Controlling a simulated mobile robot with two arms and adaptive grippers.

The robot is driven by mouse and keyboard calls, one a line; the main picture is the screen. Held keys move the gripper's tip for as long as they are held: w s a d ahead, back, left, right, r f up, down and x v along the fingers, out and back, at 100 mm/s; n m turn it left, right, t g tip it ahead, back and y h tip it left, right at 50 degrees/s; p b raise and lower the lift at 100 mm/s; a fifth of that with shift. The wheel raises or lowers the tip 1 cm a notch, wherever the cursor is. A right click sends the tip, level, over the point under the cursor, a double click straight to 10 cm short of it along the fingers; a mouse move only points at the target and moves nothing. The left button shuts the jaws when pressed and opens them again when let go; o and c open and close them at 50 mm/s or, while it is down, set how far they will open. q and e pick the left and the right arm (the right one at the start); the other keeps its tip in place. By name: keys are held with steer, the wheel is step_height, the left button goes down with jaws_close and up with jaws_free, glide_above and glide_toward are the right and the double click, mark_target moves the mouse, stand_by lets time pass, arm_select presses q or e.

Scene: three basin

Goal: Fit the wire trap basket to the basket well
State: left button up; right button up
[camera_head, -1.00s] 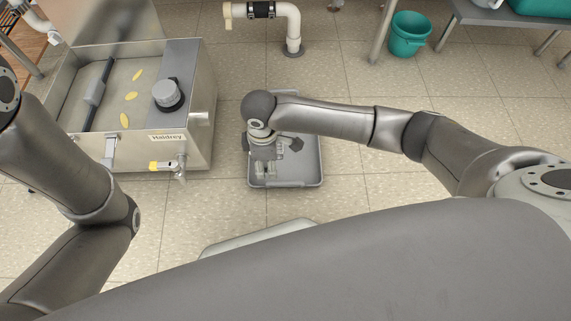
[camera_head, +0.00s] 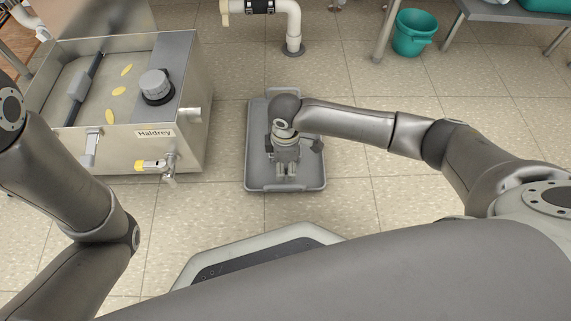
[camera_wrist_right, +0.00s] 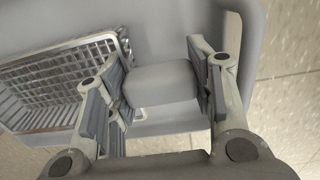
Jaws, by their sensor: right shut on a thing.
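My right gripper (camera_head: 286,165) is low over a grey tray (camera_head: 256,174) on the floor. In the right wrist view, my right gripper (camera_wrist_right: 160,88) is shut on a smooth grey block (camera_wrist_right: 160,83). The wire basket (camera_wrist_right: 65,75), a silvery mesh, shows at the left there, beside the fingers and against the tray. Whether the block is joined to it is hidden. The open metal tank (camera_head: 193,140) marked Haldrey stands at left, with yellow pieces and a dark bar inside; I cannot tell which part is the basket well. My left gripper is out of view.
A grey round cap (camera_head: 155,85) sits on the tank's top. A valve with a yellow handle (camera_head: 150,165) sticks out of its front. A white pipe (camera_head: 292,25) rises behind the tray. A teal bucket (camera_head: 413,35) stands at back right. Floor right of the tray is clear.

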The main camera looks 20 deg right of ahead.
stand_by(0.3)
steer(key=o, duration=1.3)
steer(key=shift+f, duration=0.15)
steer(key=shift+c, duration=0.2)
steer(key=shift+w+f+b, duration=0.1)
steer(key=shift+f+b, duration=0.1)
steer(key=shift+b, duration=0.35)
steer(key=r+p, duration=0.9)
steer(key=shift+w+d+r, duration=0.15)
steer(key=shift+d+r, duration=0.1)
steer(key=shift+r, duration=0.1)
steer(key=shift+r+p, duration=0.4)
steer(key=shift+r, duration=0.35)
